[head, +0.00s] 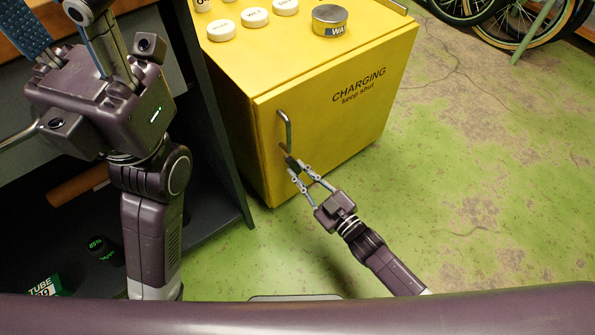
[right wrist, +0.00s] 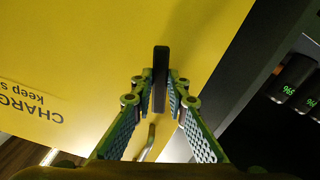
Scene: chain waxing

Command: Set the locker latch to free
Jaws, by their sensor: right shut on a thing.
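The yellow locker (head: 310,105) stands with its door towards me, marked "CHARGING keep shut". A curved metal handle (head: 287,128) is on the door's left side. Below it is the small dark latch (head: 290,162). My right gripper (head: 298,171) is at the latch, its fingers shut on it. In the right wrist view the latch (right wrist: 160,72) is a dark upright bar between the fingertips of my right gripper (right wrist: 160,98), with the handle (right wrist: 149,142) below. My left gripper (head: 58,22) is raised at the upper left, fingers spread and empty, tips partly cut off.
On the locker top are several round white labelled pieces (head: 255,17) and a wax tin (head: 330,20). A dark shelf unit (head: 215,110) stands left, with a tube box (head: 45,287) low inside. Bicycle wheels (head: 535,20) are at the back right. The green floor right is clear.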

